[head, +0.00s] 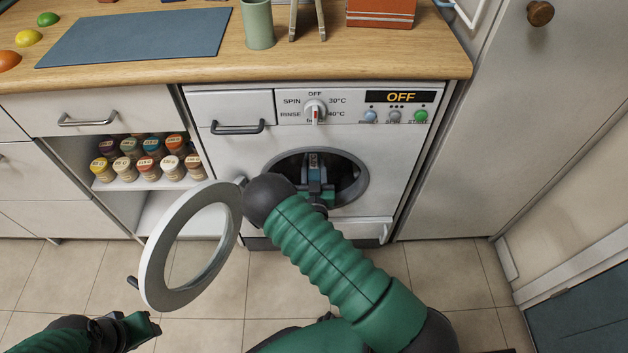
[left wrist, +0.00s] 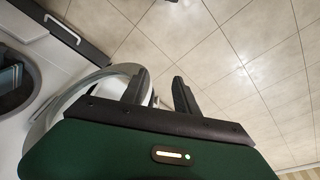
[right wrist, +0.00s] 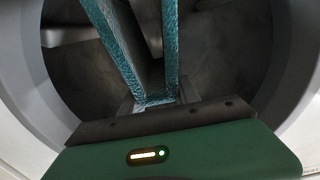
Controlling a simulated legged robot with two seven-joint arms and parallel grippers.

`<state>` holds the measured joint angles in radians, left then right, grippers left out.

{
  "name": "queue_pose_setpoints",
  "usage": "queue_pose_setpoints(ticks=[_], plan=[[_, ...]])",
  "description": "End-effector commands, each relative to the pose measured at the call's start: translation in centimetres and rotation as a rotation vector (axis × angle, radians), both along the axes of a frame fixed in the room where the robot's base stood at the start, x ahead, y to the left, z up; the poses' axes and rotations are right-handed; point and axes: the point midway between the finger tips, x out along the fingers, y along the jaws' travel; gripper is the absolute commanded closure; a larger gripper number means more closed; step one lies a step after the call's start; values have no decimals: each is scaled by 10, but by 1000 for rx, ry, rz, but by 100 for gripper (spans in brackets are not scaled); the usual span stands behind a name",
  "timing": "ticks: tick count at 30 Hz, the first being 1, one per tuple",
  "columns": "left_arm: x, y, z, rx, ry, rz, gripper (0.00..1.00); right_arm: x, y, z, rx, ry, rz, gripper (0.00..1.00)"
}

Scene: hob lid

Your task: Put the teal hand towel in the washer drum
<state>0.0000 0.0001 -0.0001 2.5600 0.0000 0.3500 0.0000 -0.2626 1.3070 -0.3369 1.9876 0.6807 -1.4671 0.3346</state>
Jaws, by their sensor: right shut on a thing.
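The washer (head: 240,150) stands under the counter with its round door (head: 157,262) swung open to the left. My right gripper (head: 315,180) reaches into the drum opening (head: 352,180). It is shut on the teal hand towel (head: 316,198), which shows as textured teal strips (right wrist: 172,45) along the fingers in the right wrist view. The dark drum interior (right wrist: 225,60) lies behind it. The fingertips are mostly hidden by the towel. My left gripper (head: 150,326) is low at the front left, apart from the door. Its two fingers (left wrist: 160,92) are spread and empty in the left wrist view.
The open door ring also shows behind the left fingers in the left wrist view (left wrist: 45,125). A shelf of spice jars (head: 150,160) is left of the washer. The counter (head: 290,65) holds a blue mat, a green cup and a red box. Tiled floor is clear.

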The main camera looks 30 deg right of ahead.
Motion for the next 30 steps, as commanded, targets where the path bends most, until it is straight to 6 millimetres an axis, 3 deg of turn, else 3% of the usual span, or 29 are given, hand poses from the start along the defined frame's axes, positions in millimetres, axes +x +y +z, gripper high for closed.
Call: queue_pose_setpoints(ticks=[16,21,30], plan=[[0,0,-47,0,0,0,64,66,-41,-19,0,-4,0,100],[0,0,-63,0,0,0,64,64,-40,-42,0,-1,0,100],[0,0,-67,0,0,0,64,64,-40,-49,0,-1,-1,100]])
